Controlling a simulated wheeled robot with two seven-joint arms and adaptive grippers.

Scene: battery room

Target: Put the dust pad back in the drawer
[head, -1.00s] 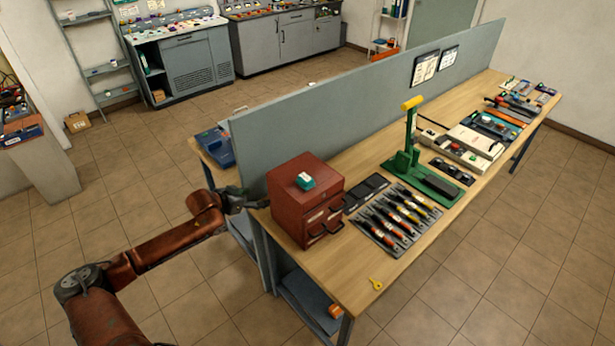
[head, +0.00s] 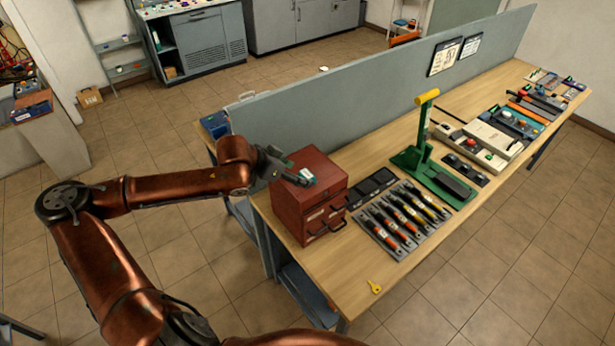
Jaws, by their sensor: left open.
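A small green-and-white block (head: 304,176), which looks like the dust pad, lies on top of the red drawer cabinet (head: 291,205). The cabinet stands at the near left end of the bench. Its two front drawers (head: 326,226), with dark handles, look closed. My left gripper (head: 288,170) is open at the cabinet's top, right beside the block and partly overlapping it. I cannot tell whether it touches the block. My right gripper is out of view.
A grey divider (head: 330,95) runs behind the cabinet. On the bench are a tray of screwdriver-like tools (head: 400,220), a green press with a yellow handle (head: 425,150) and a yellow key-like piece (head: 374,287). The bench's front strip is mostly clear.

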